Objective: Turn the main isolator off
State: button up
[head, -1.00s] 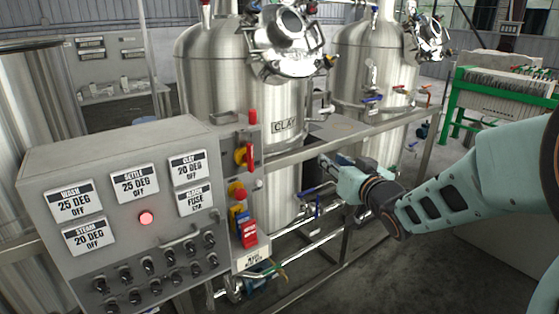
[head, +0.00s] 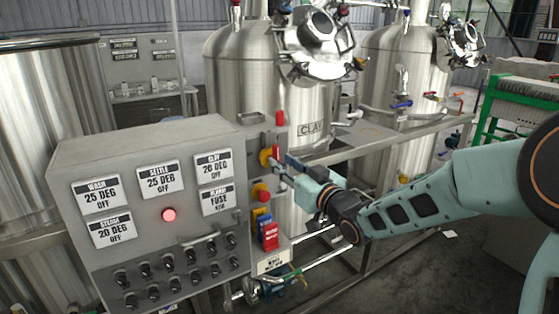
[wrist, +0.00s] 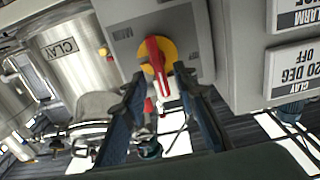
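The main isolator is a red handle on a yellow disc on the narrow grey panel beside the control box. In the head view the isolator (head: 264,157) is partly covered by my gripper (head: 283,166). In the wrist view the isolator's red handle (wrist: 154,52) points roughly along the picture's vertical, slightly tilted. My gripper (wrist: 160,88) is open, with one finger on each side of the handle's near end. A gap seems to show beside the handle; I cannot tell whether either finger touches it.
The control box (head: 150,215) with labels and a lit red lamp (head: 169,214) stands left. Steel tanks (head: 240,80) and a frame rail (head: 345,152) are behind.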

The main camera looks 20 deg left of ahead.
jog(key=shift+x, duration=1.2)
grip_shut()
